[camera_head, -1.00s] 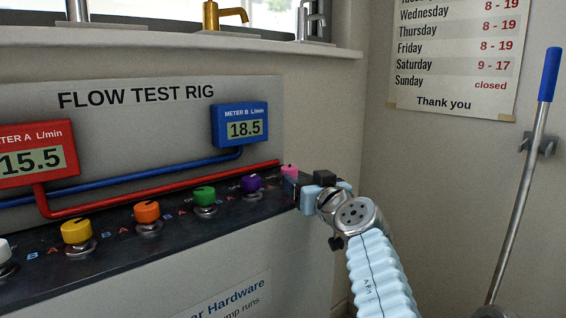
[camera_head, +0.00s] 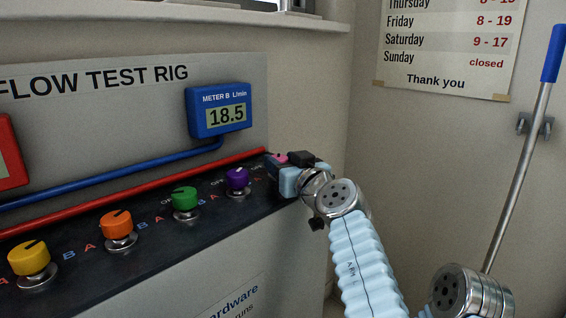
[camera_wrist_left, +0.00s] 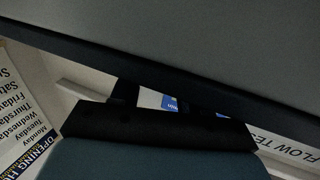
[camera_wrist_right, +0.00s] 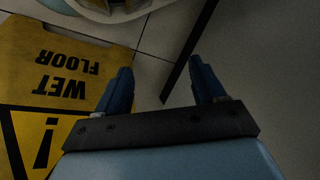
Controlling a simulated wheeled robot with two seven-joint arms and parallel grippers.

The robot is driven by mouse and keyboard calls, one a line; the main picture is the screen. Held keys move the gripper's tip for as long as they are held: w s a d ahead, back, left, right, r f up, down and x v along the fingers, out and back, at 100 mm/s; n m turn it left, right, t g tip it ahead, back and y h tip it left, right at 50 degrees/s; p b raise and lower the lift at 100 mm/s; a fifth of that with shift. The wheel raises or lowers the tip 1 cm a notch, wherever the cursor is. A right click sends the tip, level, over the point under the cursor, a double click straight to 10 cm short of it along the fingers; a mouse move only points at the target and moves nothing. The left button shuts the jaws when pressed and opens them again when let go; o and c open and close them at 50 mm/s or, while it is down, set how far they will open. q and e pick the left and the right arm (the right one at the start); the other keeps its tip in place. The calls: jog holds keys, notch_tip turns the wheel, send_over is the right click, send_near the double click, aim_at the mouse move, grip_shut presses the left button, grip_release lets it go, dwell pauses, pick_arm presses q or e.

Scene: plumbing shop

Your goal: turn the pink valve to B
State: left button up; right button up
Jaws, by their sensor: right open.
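The pink valve (camera_head: 281,158) is the last knob at the right end of the rig's dark panel, past the purple one. Only a small pink patch of it shows; its pointer and its A and B marks are hidden. My left gripper (camera_head: 284,165) is at this knob, with dark finger parts on either side of the pink patch. I cannot tell whether the fingers grip it. The left wrist view shows finger parts against the dark panel edge, but no pink knob. My right gripper (camera_wrist_right: 160,66) is open and empty in the right wrist view, above the floor.
The purple (camera_head: 237,179), green (camera_head: 185,200), orange (camera_head: 117,226) and yellow (camera_head: 30,260) valves line the panel to the left. Blue meter B (camera_head: 219,110) reads 18.5. A blue-handled pole (camera_head: 518,155) hangs at right. A yellow wet-floor sign (camera_wrist_right: 60,65) is near my right gripper.

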pick_arm(q)
jog(key=c, duration=0.5)
jog(key=shift+f+b, duration=0.2)
jog(key=shift+b, duration=0.25)
jog(key=shift+c, duration=0.2)
jog(key=m+h+b, duration=0.1)
jog(key=b, duration=0.1)
jog(key=t+h+b, duration=0.1)
jog(key=b, duration=0.1)
jog(key=shift+a+f+m+h, duration=0.2)
jog(key=shift+m+h, duration=0.1)
jog(key=shift+m, duration=0.1)
jog(key=shift+s+r+m+h+b, duration=0.1)
jog(key=shift+m+h+b, duration=0.2)
jog(key=shift+h+b, duration=0.2)
jog(key=shift+r+h, duration=0.25)
jog(key=shift+h, duration=0.05)
